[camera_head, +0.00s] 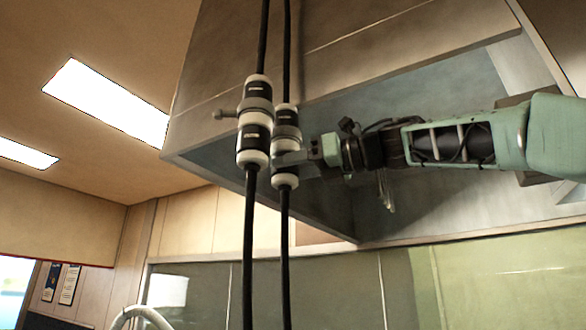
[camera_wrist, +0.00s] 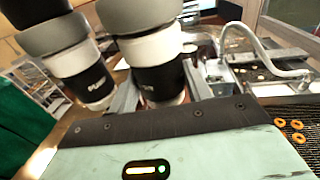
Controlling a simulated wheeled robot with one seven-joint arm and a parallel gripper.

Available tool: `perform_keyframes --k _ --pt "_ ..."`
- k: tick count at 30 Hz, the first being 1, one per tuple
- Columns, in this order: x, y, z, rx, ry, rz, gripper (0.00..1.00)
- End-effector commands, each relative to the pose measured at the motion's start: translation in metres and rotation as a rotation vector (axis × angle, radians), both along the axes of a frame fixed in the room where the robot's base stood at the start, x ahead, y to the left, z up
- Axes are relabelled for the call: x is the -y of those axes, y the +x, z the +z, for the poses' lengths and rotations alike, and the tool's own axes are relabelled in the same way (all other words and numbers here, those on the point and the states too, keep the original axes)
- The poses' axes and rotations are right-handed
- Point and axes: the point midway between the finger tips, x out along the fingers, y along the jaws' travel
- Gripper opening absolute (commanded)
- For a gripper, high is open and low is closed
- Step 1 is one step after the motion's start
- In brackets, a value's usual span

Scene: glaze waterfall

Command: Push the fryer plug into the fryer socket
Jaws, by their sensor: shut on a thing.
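Two black cables hang side by side, each with an in-line connector. My gripper (camera_head: 290,158) reaches in from the right and is shut on the lower half of the right connector, taken as the fryer plug (camera_head: 285,180). In the wrist view the plug (camera_wrist: 158,82) stands between the fingers, its black label partly hidden. The fryer socket (camera_head: 287,117), with a grey collar, is directly above and in line with it. The two halves look close together or touching; my fingers partly hide the joint, so I cannot tell how deep the plug sits.
The left connector (camera_head: 254,130), with a side knob, hangs close beside the held one; its label also shows in the wrist view (camera_wrist: 90,80). A large metal hood (camera_head: 330,60) is behind and above. A curved tap (camera_wrist: 265,60) and fried rings (camera_wrist: 290,130) lie below.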

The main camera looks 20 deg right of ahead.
Motion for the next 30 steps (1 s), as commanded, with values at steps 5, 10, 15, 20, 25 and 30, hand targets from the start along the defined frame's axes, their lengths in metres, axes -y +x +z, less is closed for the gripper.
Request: perform_keyframes --k 5,10,15,20,25,30 --pt "0.0001 -0.0001 0.0004 0.001 0.001 0.0 0.09" --pt "0.0002 0.0 0.0011 0.001 0.001 0.0 0.09" --pt "0.0003 0.0 0.0029 0.001 0.001 -0.001 0.09" --pt "0.0004 0.0001 0.0043 0.001 0.001 -0.001 0.09" --pt "0.0004 -0.0001 0.0045 0.001 0.001 -0.001 0.58" --pt "0.0003 0.0 0.0042 0.001 0.001 -0.001 0.75"
